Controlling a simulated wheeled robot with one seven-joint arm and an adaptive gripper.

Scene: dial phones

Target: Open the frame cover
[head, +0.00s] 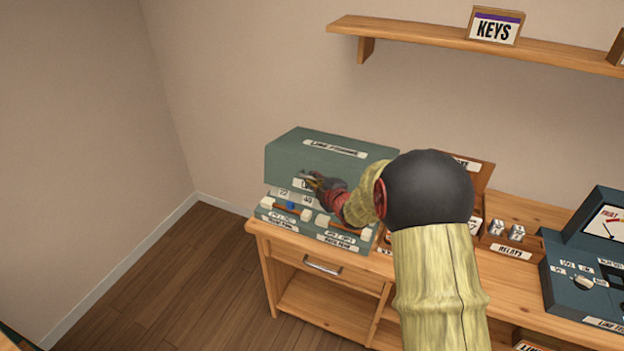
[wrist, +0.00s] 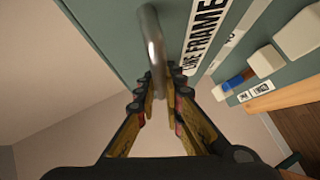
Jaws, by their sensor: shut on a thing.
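The frame cover (head: 285,163) is a green box-shaped lid with a white label on top, on the left end of the wooden desk. Its lower front edge is just above a row of pale labelled parts; I cannot tell whether it is raised. My gripper (head: 316,182) is at the cover's front. In the wrist view, my gripper (wrist: 160,88) is shut on the cover's metal handle (wrist: 152,35), beside a label reading "LINE FRAME" (wrist: 205,30). The handle's held end is partly hidden between the fingers.
The green base (head: 283,222) has white blocks and a blue piece (head: 290,205) along its front. A relays tray (head: 512,250) and a dark meter box (head: 590,270) stand to the right. A shelf (head: 420,38) with a KEYS sign hangs above. The floor at left is clear.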

